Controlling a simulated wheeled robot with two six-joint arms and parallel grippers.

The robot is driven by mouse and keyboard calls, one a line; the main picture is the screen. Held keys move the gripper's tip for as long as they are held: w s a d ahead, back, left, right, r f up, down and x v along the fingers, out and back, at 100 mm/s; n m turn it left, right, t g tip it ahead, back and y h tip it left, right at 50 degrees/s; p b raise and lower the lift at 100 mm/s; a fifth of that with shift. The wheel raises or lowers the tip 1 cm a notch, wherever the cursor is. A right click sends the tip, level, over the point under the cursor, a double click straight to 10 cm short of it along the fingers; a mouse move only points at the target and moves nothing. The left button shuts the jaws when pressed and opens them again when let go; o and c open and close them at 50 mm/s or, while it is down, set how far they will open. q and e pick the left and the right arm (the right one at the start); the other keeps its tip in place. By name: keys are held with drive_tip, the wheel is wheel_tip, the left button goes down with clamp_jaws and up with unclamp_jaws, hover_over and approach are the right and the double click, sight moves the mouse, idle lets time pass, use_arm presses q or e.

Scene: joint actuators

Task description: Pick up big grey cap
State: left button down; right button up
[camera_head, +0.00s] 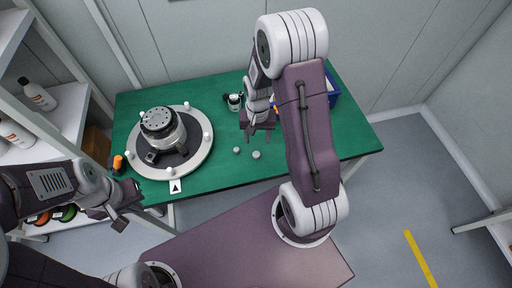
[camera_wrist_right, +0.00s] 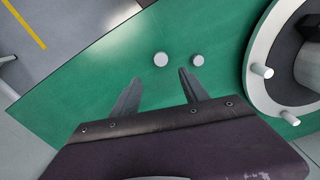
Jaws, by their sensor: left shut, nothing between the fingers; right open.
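The big grey cap (camera_head: 256,155) lies on the green table, right of a smaller grey cap (camera_head: 236,150). In the right wrist view the big cap (camera_wrist_right: 161,59) is on the left and the small cap (camera_wrist_right: 198,60) on the right, a short gap between them. My right gripper (camera_head: 258,138) is open and empty above the table, close to the caps. In its wrist view the fingers (camera_wrist_right: 160,77) point toward the caps, and the big cap shows beyond the gap between the tips. My left gripper (camera_head: 126,207) is shut and empty, off the table's front left corner.
A round white fixture (camera_head: 203,160) with pegs holds a grey actuator (camera_head: 162,128) on the left of the table (camera_head: 225,172). A small black-and-white part (camera_head: 234,101) and a blue bin (camera_head: 333,98) stand at the back. Shelves (camera_head: 40,130) with bottles are at the left.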

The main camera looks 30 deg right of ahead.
sight(256, 154)
drive_tip(key=shift+s+a+f, duration=0.2)
drive_tip(key=shift+a+f, duration=0.05)
drive_tip(key=shift+f, duration=0.2)
drive_tip(key=shift+s+a+f, duration=0.15)
drive_tip(key=shift+a+f, duration=0.05)
drive_tip(key=shift+f, duration=0.2)
drive_tip(key=shift+w+d+f, duration=0.1)
drive_tip(key=shift+d+f, duration=0.1)
drive_tip(key=shift+f, duration=0.35)
drive_tip(key=shift+w+d+f, duration=0.1)
drive_tip(key=shift+d+f, duration=0.05)
drive_tip(key=shift+f, duration=0.4)
drive_tip(key=shift+w+d+f, duration=0.1)
drive_tip(key=f, duration=0.3)
drive_tip(key=a+f, duration=0.1)
drive_tip(key=shift+s+f, duration=0.25)
drive_tip(key=shift+f, duration=0.05)
drive_tip(key=shift+w+d+f, duration=0.15)
drive_tip(key=shift+d+f, duration=0.05)
drive_tip(key=shift+f, duration=0.05)
use_arm(q)
drive_tip(key=shift+s+a+r, duration=0.15)
use_arm(e)
drive_tip(key=shift+r, duration=0.1)
clamp_jaws()
